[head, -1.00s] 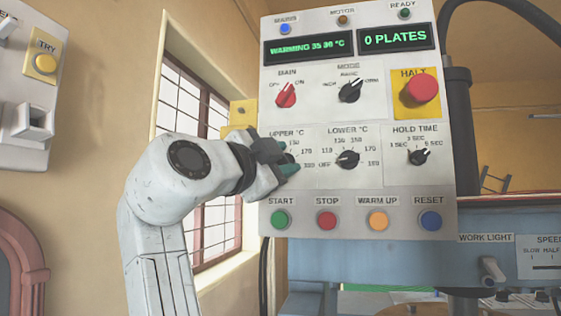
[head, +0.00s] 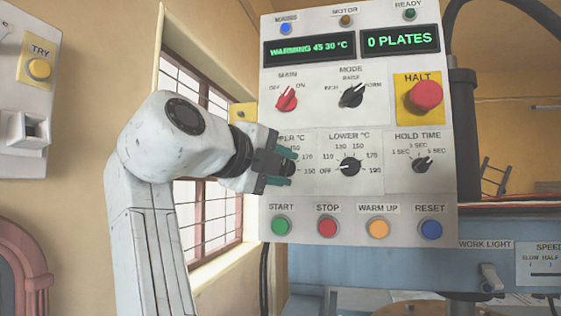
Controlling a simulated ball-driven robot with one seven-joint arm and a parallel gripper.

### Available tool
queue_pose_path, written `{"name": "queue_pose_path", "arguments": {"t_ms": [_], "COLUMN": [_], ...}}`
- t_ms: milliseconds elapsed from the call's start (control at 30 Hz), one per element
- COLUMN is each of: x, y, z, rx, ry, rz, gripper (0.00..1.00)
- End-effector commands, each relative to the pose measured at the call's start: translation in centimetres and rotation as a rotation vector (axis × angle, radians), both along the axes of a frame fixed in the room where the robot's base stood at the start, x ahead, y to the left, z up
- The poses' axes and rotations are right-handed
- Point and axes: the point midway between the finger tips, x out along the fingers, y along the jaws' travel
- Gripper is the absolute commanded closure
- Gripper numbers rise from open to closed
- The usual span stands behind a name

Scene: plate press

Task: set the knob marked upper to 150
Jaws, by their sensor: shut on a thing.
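The upper knob (head: 290,168) is a dark dial on the grey control panel (head: 330,190), under a label partly hidden by my gripper. My gripper (head: 288,167) is shut on this knob, with one teal finger above it and one below. Its pointer is mostly hidden, so I cannot read its setting. The marks 150, 170 and 190 show in part around it; the left part of its scale is covered. The green display (head: 310,48) reads WARMING 45 30 °C.
The lower knob (head: 350,167) stands close to the right of my gripper. The red main switch (head: 286,100) is above, and the green start button (head: 281,226) is below. The red halt button (head: 426,95) is at the upper right. A barred window (head: 205,215) is behind my arm.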

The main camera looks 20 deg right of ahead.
Motion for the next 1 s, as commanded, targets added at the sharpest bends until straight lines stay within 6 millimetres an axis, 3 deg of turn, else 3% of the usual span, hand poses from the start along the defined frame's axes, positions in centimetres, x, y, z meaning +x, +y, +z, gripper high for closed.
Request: {"name": "queue_pose_path", "arguments": {"t_ms": [733, 767, 1000], "x": [0.03, 0.04, 0.02], "y": [0.01, 0.0, 0.0], "z": [-0.21, -0.21, -0.11], "rx": [0.072, 0.072, 0.071], "ry": [-0.047, -0.047, -0.048], "rz": [0.0, 0.0, 0.001], "gripper": [0.94, 0.61, 0.38]}}
